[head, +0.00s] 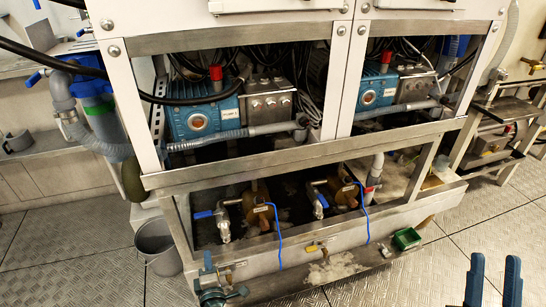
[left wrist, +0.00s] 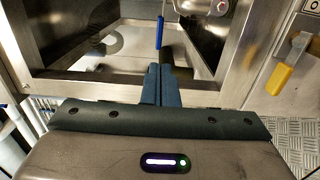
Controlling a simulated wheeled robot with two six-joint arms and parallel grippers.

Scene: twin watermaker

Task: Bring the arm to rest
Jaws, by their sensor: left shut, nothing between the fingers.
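My left gripper (head: 207,264) is low in the head view, in front of the machine's lower frame. In the left wrist view its two blue fingers (left wrist: 160,84) lie together, shut, with nothing seen between them. They point toward the open bay of the steel frame. A blue handle (left wrist: 159,32) shows just beyond the fingertips; I cannot tell whether they touch. My right gripper (head: 494,281) shows at the bottom right of the head view. Its two blue fingers are upright and apart, over the floor, with nothing between them.
The steel frame (head: 300,152) holds two blue pumps (head: 201,116) above blue-handled valves (head: 221,216). A yellow-handled valve (head: 316,247) is on the front; a yellow handle (left wrist: 290,70) shows in the wrist view. Floor at right is free.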

